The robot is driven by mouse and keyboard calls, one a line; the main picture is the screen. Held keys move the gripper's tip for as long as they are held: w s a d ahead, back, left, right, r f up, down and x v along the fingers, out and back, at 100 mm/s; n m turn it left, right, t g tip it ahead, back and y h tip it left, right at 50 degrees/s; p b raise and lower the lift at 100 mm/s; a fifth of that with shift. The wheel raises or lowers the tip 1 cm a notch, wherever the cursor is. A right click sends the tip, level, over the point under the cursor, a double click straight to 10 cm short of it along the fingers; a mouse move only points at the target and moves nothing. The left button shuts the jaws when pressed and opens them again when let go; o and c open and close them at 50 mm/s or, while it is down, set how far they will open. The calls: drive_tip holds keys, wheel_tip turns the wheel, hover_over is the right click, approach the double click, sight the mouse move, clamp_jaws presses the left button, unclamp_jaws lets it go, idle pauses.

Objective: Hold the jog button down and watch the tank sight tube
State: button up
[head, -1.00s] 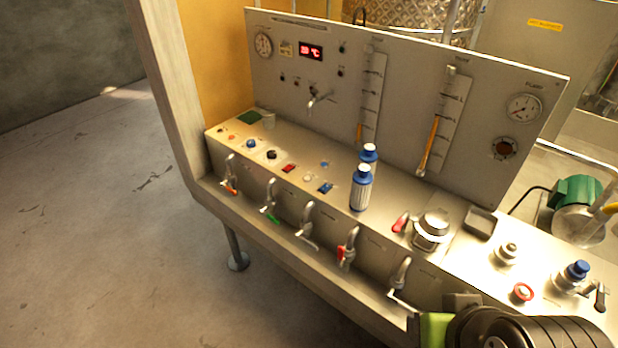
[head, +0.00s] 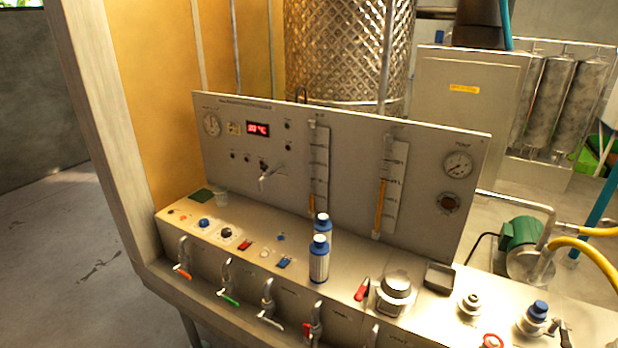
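Two sight tubes with white scales stand on the grey upright panel. The left sight tube (head: 311,165) shows orange only near its bottom. The right sight tube (head: 384,190) shows orange in roughly its lower half. Their labels are too small to read, so I cannot tell which is the tank's. On the sloping deck are a blue button (head: 204,223), a black button (head: 227,233), a pale button (head: 264,254) and a small blue button (head: 281,238). I cannot tell which is the jog button. My gripper is out of view.
Two blue-capped bottles (head: 319,262) stand on the deck before the tubes. A red handle (head: 362,289), a round silver-lidded fitting (head: 396,290) and a dark tray (head: 440,277) lie to their right. Several levered taps (head: 184,258) line the front face. Floor at left is clear.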

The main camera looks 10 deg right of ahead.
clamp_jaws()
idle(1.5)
